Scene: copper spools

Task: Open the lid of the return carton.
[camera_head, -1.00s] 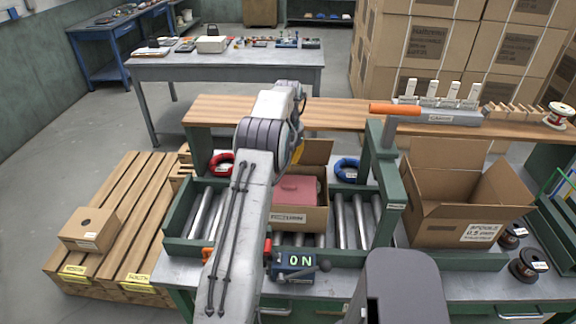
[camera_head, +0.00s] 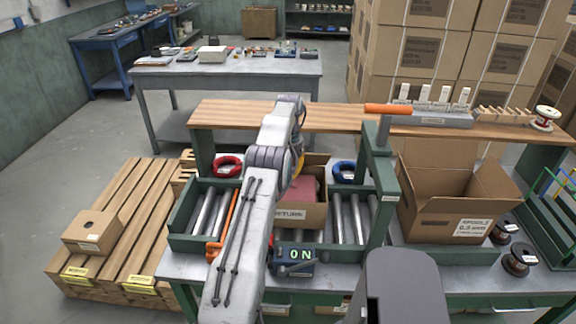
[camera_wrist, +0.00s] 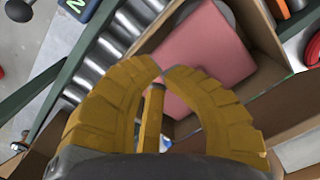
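The return carton (camera_head: 312,217) is a brown box labelled RETURN, standing on the roller conveyor in the head view. Its top is at least partly open. A rear flap (camera_head: 316,160) stands up, and a pinkish-red thing (camera_head: 304,188) shows inside. In the wrist view the pinkish-red thing (camera_wrist: 207,52) lies between the brown cardboard walls. My gripper (camera_wrist: 161,68) has yellow curved fingers with their tips almost together, over the carton and in front of the pinkish-red thing. I see nothing held between the tips. My arm hides the carton's left side in the head view.
A red ring (camera_head: 227,167) and a blue ring (camera_head: 344,172) lie behind the conveyor rollers (camera_head: 350,217). A wooden shelf (camera_head: 345,118) runs behind.

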